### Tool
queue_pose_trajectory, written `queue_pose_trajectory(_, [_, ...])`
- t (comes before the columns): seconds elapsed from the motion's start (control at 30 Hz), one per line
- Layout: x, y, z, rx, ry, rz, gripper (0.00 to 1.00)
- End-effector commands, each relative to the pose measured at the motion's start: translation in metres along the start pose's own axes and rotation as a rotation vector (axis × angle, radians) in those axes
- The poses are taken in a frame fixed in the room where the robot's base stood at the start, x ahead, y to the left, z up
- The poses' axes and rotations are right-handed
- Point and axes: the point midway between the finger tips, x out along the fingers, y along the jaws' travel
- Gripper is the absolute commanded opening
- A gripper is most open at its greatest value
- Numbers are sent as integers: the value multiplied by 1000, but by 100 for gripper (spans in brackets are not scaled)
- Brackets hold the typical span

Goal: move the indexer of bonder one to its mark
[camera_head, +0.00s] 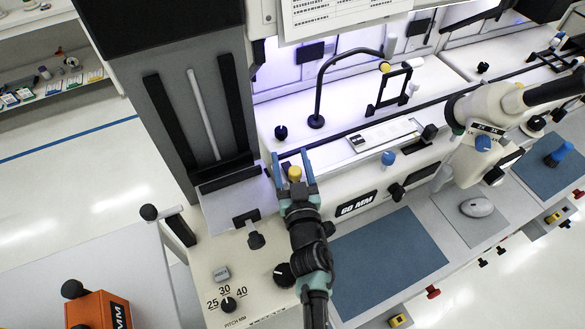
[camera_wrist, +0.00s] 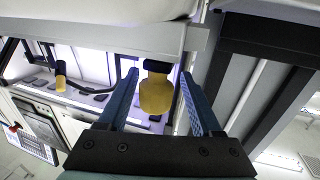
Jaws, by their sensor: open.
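A yellow knob (camera_head: 295,173) on a dark stem stands at the left end of the bonder's work area. It also shows in the wrist view (camera_wrist: 157,95), between my two blue fingers. My gripper (camera_head: 291,158) is open, with one finger on each side of the knob. In the wrist view, gaps show between the knob and both fingers. I cannot tell for sure whether this knob belongs to the indexer, and no mark for it is clear. A second yellow knob (camera_head: 384,67) sits on the end of a black curved arm.
A pitch dial (camera_head: 228,304) marked 25, 30 and 40 is on the front panel, near a black knob (camera_head: 284,275). A 60 MM plate (camera_head: 357,204) is on the bonder's front. A microscope (camera_head: 484,110) stands right. An orange block (camera_head: 98,312) is lower left.

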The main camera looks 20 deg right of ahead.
Motion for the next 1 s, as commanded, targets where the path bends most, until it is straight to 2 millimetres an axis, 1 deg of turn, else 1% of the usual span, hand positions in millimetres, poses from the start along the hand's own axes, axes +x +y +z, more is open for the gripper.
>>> queue_pose_trajectory(0.17, [-17,0,0,2,-2,1,66])
queue_pose_trajectory(0.5, [-83,-1,1,0,-4,-3,66])
queue_pose_trajectory(0.7, [-113,-1,2,0,-2,-3,66])
queue_pose_trajectory(0.83, [-124,-1,1,1,-1,-2,66])
queue_pose_trajectory(1.0, [-129,-1,0,0,-1,-3,66])
